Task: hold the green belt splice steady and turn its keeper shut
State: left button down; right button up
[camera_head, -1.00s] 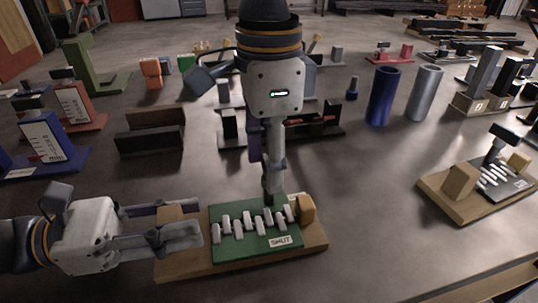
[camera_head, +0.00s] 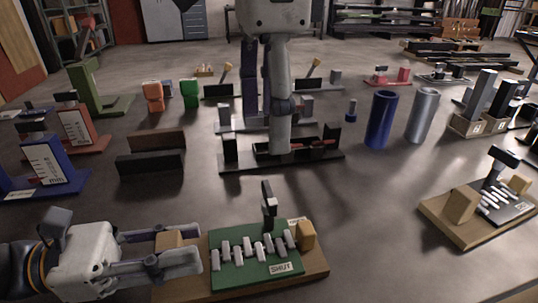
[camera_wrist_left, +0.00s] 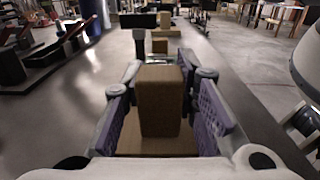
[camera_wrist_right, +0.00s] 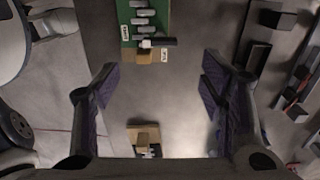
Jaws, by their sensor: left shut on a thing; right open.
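The green belt splice (camera_head: 250,270) lies on a wooden base (camera_head: 315,268), with several pale bars across it and a SHUT label at its front. Its dark keeper (camera_head: 268,205) stands at the splice's back edge; the right wrist view shows it as a dark bar (camera_wrist_right: 160,42). My left gripper (camera_head: 195,246) is shut on the wooden block (camera_head: 168,240) at the base's left end; the left wrist view shows this block (camera_wrist_left: 160,100) between the pads. My right gripper (camera_head: 266,130) is open and empty, above and apart from the keeper.
A second, dark splice on a wooden base (camera_head: 445,222) stands at the right. A blue cylinder (camera_head: 381,120) and a grey cylinder (camera_head: 422,115) stand behind. Bare table lies between.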

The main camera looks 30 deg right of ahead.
dwell(0.3)
pick_arm(q)
jog(key=c, duration=1.2)
grip_release()
jog(key=shift+a, duration=0.1)
